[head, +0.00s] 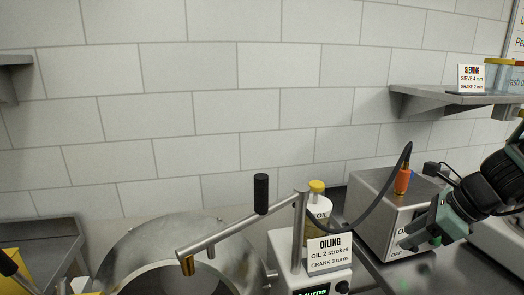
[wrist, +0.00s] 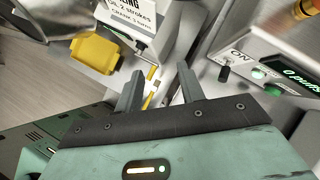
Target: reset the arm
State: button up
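My gripper (head: 428,236) is at the right of the head view, at the end of my dark arm, in front of a metal box (head: 388,205). In the wrist view my gripper (wrist: 159,74) has its two grey fingers apart with nothing held between them. The box's front, with a switch marked ON, a green button and a display, is to the right of the fingers in the wrist view. The fingers appear clear of the surfaces beyond them.
The oiling machine has a crank arm (head: 222,234) with a black knob (head: 261,194). An oil bottle (head: 318,212) and OILING sign (head: 330,254) stand beside it. A steel drum (head: 135,245) is at left. A shelf (head: 430,103) juts from the wall above the box.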

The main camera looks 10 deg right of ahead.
jog(key=s+a+n+g, duration=0.2)
jog(key=a+n+g, duration=0.1)
jog(key=a+n, duration=0.6)
jog(key=s+a+n+g, duration=0.2)
jog(key=s+a+n, duration=0.1)
jog(key=a+n, duration=0.55)
jog(key=s+a+n+h, duration=0.3)
jog(key=s+a+n, duration=0.6)
jog(key=n, duration=0.9)
jog(key=shift+a+r+g, duration=0.3)
jog(key=shift+a+r, duration=0.05)
jog(key=shift+a, duration=0.05)
jog(key=shift+n, duration=0.25)
